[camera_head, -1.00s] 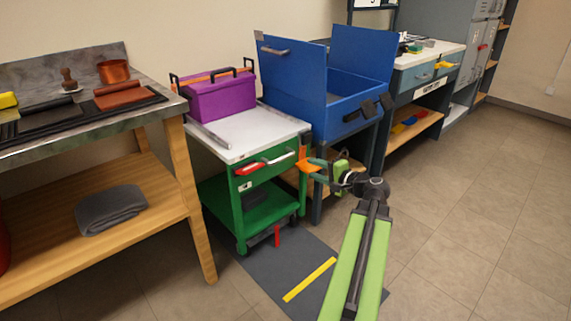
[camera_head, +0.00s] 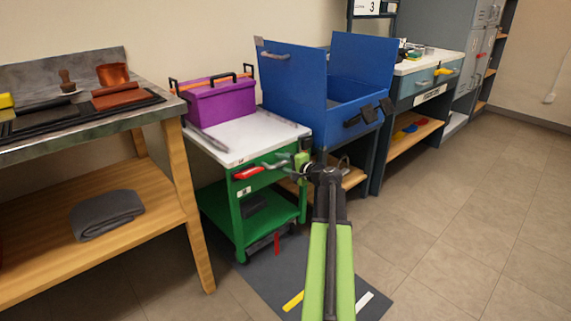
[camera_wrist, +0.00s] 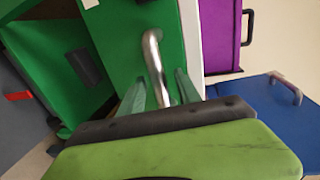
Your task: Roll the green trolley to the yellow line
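The green trolley (camera_head: 235,217) stands on castors, its white top (camera_head: 250,134) carrying a purple toolbox (camera_head: 217,99). A metal handle (camera_head: 279,163) is on its drawer front; the wrist view shows the handle (camera_wrist: 155,65) close up. My gripper (camera_head: 302,163) is at the right end of the handle. In the wrist view my gripper (camera_wrist: 158,88) has its two green fingers apart, one on each side of the handle, with gaps visible. The yellow line (camera_head: 293,301) lies on the dark floor mat in front of the trolley, partly hidden by my arm.
A wooden-legged workbench (camera_head: 185,190) stands close on the trolley's left. A blue open cabinet (camera_head: 350,95) stands close on its right. A white strip (camera_head: 364,301) lies on the dark mat (camera_head: 262,278). The tiled floor at the right is clear.

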